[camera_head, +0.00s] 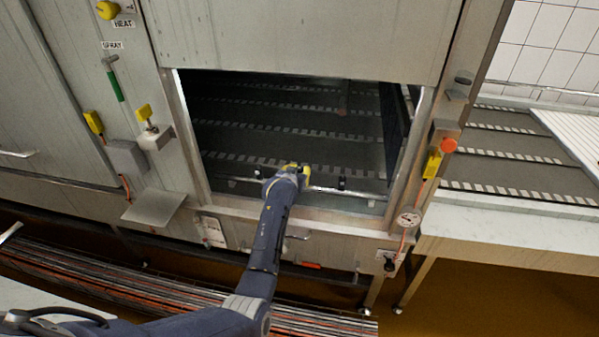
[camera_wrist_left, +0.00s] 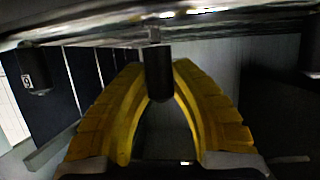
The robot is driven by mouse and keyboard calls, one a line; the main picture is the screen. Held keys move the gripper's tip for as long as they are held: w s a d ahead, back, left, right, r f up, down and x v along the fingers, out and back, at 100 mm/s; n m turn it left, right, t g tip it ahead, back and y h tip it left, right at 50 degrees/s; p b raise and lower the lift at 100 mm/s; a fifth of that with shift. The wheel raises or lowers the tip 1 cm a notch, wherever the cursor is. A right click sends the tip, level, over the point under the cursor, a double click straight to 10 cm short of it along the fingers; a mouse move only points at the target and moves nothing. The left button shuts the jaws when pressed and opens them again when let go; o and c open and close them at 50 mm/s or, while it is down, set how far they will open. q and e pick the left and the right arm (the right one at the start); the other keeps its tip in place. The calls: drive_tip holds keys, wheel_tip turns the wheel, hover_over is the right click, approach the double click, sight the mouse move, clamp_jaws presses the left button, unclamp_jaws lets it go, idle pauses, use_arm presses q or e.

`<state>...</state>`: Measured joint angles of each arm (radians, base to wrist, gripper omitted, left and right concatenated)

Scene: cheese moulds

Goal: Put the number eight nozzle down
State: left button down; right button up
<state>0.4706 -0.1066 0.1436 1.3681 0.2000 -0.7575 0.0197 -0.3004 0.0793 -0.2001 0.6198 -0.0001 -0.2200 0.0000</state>
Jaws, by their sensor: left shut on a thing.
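My left gripper (camera_head: 292,170) reaches into the machine's opening at a metal spray pipe (camera_head: 362,193). In the left wrist view its yellow fingers (camera_wrist_left: 158,72) are shut on a black nozzle (camera_wrist_left: 159,82), which hangs by a short stem from the pipe (camera_wrist_left: 100,28). No number shows on this nozzle, so I cannot tell if it is number eight. A further dark nozzle (camera_wrist_left: 311,45) is at the right edge. My right gripper is not in view.
The opening is framed by metal posts, with a dark slatted conveyor (camera_head: 290,130) inside. A white-topped table (camera_head: 500,232) and more conveyor (camera_head: 500,150) lie right. A gauge (camera_head: 409,219) and an orange button (camera_head: 449,145) are on the right post. A small shelf (camera_head: 155,207) juts out left.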

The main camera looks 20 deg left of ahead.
use_arm(q)
drive_tip(key=shift+s+f, duration=0.1)
drive_tip(key=shift+f, duration=0.4)
